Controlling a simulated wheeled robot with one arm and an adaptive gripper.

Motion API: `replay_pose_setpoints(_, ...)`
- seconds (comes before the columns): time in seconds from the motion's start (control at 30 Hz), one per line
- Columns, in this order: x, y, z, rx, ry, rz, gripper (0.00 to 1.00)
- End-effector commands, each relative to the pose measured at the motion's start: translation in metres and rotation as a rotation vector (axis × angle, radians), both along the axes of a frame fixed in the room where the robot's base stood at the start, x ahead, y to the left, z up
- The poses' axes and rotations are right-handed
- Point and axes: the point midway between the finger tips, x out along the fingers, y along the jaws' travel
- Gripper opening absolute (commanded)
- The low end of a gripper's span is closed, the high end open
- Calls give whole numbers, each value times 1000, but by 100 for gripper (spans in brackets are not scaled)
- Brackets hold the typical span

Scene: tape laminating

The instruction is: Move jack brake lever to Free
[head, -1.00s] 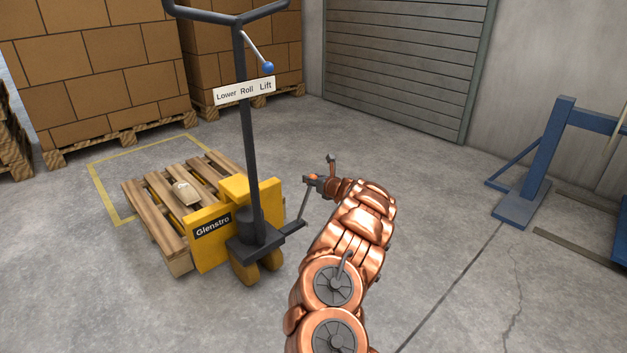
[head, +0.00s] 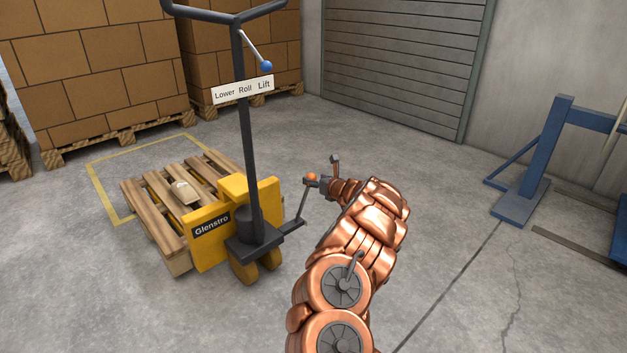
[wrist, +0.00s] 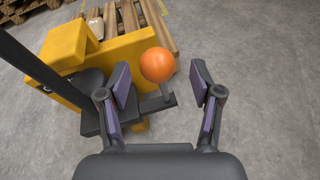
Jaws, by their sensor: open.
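The brake lever is a thin dark rod (head: 301,210) at the right side of the yellow pallet jack (head: 209,241), tilted up and to the right. It ends in an orange ball knob (head: 312,177). My gripper (head: 323,182) is open just right of the knob in the head view. In the wrist view the orange knob (wrist: 157,64) shows in the gap between the two open fingers (wrist: 160,86), nearer the left finger. The knob is not gripped. Part of the rod below the knob is hidden in the wrist view. No "Free" marking is readable.
The jack's upright handle (head: 246,140) carries a "Lower Roll Lift" plate (head: 242,90) and a blue-knobbed lever (head: 265,66). A wooden pallet (head: 155,220) sits behind the jack. Stacked boxes (head: 90,60) stand at the back. Floor to the right is clear up to a blue frame (head: 545,160).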

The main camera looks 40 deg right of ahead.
Motion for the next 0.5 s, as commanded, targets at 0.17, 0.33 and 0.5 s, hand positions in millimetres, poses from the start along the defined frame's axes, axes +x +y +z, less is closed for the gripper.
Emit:
replay_pose_setpoints(0.17,-16,0,7,2,-3,-4,65)
replay_pose_setpoints(0.33,-30,3,10,1,-2,-2,65)
replay_pose_setpoints(0.5,-46,5,15,2,-4,-1,65)
